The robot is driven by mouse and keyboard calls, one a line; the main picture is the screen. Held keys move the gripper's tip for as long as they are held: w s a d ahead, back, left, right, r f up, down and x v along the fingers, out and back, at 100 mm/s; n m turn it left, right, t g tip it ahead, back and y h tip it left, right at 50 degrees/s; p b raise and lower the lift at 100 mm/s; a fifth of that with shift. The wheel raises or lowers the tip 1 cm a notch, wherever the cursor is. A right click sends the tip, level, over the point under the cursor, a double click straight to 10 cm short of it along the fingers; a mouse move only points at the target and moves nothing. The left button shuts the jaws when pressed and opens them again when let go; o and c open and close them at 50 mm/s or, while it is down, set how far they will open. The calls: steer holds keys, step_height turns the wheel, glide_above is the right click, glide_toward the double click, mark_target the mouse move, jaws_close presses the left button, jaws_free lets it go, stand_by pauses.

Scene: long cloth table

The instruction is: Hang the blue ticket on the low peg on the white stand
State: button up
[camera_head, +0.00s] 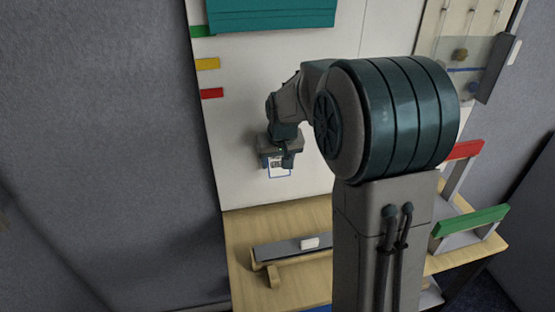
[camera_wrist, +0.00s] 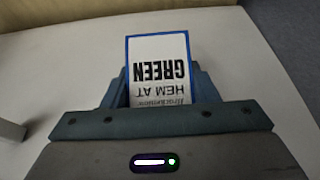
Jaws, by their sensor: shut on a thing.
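The blue ticket (camera_wrist: 158,48) is a white card with a blue border, with upside-down print reading "GREEN" and "HEM AT" in the wrist view. My gripper (camera_wrist: 155,92) is shut on its lower part, and the far end sticks out beyond the fingers. In the head view my gripper (camera_head: 279,155) is over the white surface, with the ticket (camera_head: 279,170) showing below it. I cannot make out the white stand or its low peg for sure in either view.
Green, yellow and red tabs (camera_head: 210,63) line the left edge of the white surface (camera_head: 240,130). A teal sheet (camera_head: 270,12) lies at the top. A grey bar (camera_head: 275,250) with a white block (camera_head: 310,243) is on the wood. Red and green-topped frames (camera_head: 470,221) stand right.

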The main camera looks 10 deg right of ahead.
steer(key=o, duration=1.1)
steer(key=v, duration=1.3)
steer(key=s+f, duration=0.5)
steer(key=s, duration=0.6)
steer(key=s+f+g, duration=0.1)
steer(key=s+f, duration=0.4)
steer(key=s, duration=0.7)
steer(key=shift+f, duration=0.15)
